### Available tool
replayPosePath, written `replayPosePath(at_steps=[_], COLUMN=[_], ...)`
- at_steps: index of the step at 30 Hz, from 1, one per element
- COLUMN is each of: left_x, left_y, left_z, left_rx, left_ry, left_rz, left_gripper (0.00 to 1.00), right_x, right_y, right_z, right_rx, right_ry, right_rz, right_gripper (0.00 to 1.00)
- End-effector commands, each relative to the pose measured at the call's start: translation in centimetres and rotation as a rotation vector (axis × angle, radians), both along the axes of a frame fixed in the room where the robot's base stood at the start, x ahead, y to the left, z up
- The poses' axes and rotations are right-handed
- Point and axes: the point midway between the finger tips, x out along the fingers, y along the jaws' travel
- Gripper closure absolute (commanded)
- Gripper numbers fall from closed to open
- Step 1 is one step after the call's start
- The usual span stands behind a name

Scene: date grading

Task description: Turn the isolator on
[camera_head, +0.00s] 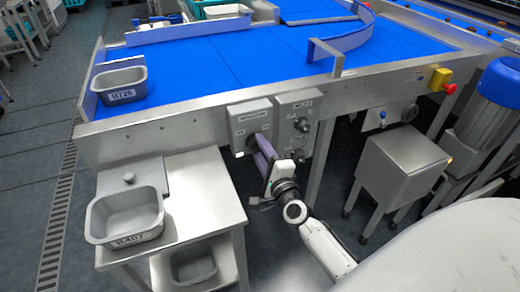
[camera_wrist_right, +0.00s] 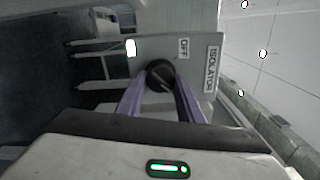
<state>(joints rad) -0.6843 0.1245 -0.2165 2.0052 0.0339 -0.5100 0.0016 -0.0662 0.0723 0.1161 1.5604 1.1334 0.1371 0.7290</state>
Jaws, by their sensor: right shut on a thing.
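The isolator is a grey box (camera_head: 240,117) on the front side of the blue-belted table. In the right wrist view, the box face (camera_wrist_right: 140,48) carries an "ISOLATOR" label (camera_wrist_right: 212,68) and an "OFF" label (camera_wrist_right: 183,47). A round black knob (camera_wrist_right: 160,74) sits on that face. My right gripper (camera_head: 259,144) reaches up to the box from below right. In the right wrist view its two purple fingers (camera_wrist_right: 161,92) are shut on the knob, one on each side. Which label the knob points to is hard to tell. My left gripper is out of view.
A second grey control box (camera_head: 298,108) with knobs is just right of the isolator. A yellow emergency-stop box (camera_head: 440,80) is farther right. A steel side table (camera_head: 205,190) with a grey tub (camera_head: 125,217) stands at left. Another grey tub (camera_head: 121,86) is on the blue belt (camera_head: 200,70).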

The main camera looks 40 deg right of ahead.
Motion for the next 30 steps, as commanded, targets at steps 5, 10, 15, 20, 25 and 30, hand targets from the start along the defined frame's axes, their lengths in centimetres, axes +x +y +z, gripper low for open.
replayPosePath(at_steps=[5, 10, 15, 20, 25, 30], left_x=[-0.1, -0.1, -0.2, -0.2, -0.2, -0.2], left_y=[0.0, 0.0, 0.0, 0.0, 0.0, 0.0], left_z=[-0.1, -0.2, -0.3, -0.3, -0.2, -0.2], left_rx=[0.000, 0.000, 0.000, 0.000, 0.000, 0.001], left_ry=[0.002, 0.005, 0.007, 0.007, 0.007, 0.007], left_rz=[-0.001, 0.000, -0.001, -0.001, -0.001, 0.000], left_gripper=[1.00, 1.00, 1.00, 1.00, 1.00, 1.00], right_x=[-0.1, -0.1, 0.0, 0.0, -0.8, -3.6], right_y=[0.0, 0.0, 0.0, 0.0, 0.2, 0.9], right_z=[-0.1, -0.1, -0.1, 0.0, -0.1, -0.2], right_rx=[0.008, 0.008, 0.006, 0.005, 0.005, 0.004], right_ry=[-0.001, -0.001, 0.000, 0.000, 0.002, 0.004], right_rz=[-0.002, -0.001, -0.001, -0.001, 0.001, 0.001], right_gripper=[0.89, 0.65, 0.47, 0.47, 0.47, 0.47])
